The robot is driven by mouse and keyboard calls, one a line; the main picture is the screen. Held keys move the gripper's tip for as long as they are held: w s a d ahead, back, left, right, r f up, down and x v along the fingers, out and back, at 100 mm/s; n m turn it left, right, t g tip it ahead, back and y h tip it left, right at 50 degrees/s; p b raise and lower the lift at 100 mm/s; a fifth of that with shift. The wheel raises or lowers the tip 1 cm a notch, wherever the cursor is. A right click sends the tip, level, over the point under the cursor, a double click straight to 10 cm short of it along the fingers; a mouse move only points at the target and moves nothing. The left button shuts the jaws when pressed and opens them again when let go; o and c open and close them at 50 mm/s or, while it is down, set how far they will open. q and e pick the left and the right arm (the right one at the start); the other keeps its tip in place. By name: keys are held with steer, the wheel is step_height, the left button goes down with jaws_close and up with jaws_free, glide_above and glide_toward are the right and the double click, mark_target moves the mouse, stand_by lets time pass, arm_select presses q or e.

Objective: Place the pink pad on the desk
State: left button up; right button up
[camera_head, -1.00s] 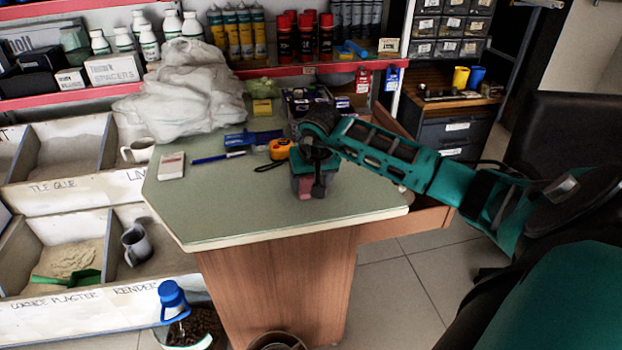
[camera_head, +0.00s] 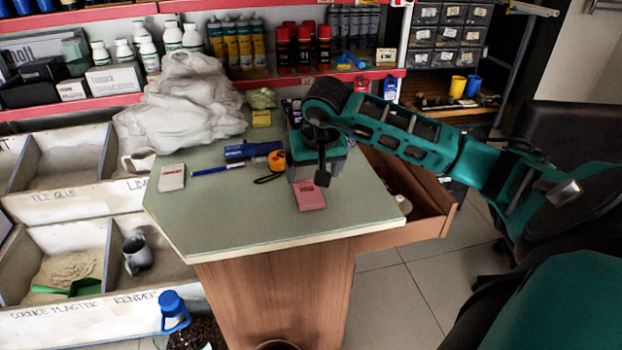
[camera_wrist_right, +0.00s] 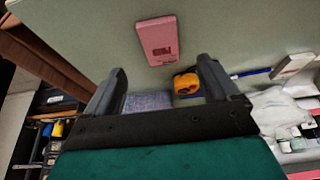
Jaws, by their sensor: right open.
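The pink pad (camera_head: 309,196) lies flat on the green desk top (camera_head: 240,215), toward its front right part. It also shows in the right wrist view (camera_wrist_right: 158,40), beyond the fingertips and apart from them. My right gripper (camera_head: 322,180) is above the desk, just behind and over the pad's far right edge in the head view. In the right wrist view its two fingers (camera_wrist_right: 160,80) are spread wide with nothing between them. My left gripper is in neither view.
An orange tape measure (camera_head: 277,159), a blue pen (camera_head: 217,170), a blue box (camera_head: 250,149) and a white pad (camera_head: 172,177) lie on the desk. White plastic bags (camera_head: 190,105) fill its back left. An open drawer (camera_head: 425,215) juts out at right. The desk's front is clear.

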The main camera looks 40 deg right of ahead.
steer(key=s+a+f+m+y, duration=0.1)
steer(key=s+a+m+y, duration=0.1)
steer(key=a+y, duration=0.35)
steer(key=s+a+f+m+g+y, duration=0.1)
steer(key=a+m+y, duration=0.1)
steer(key=a, duration=0.7)
steer(key=s+a+m+y, duration=0.2)
steer(key=a+y, duration=0.2)
steer(key=a, duration=0.4)
steer(key=a+r+m+t+y, duration=0.6)
steer(key=a+m+y, duration=0.15)
steer(key=m, duration=0.95)
steer(key=d+f+m+t+h, duration=0.3)
steer(key=f+m+t+h, duration=0.15)
steer(key=m, duration=0.85)
steer(key=d+f+m+t+h, duration=0.2)
steer(key=f+m+t+h, duration=0.3)
steer(key=m, duration=0.9)
steer(key=s+f+m+g+h, duration=0.4)
steer(key=s+f+m+g, duration=0.3)
steer(key=s+f+m, duration=0.2)
step_height(320, 180, down, 2)
steer(key=m, duration=0.4)
steer(key=shift+f+g, duration=0.2)
steer(key=shift+g, duration=0.15)
steer(key=shift+r, duration=0.1)
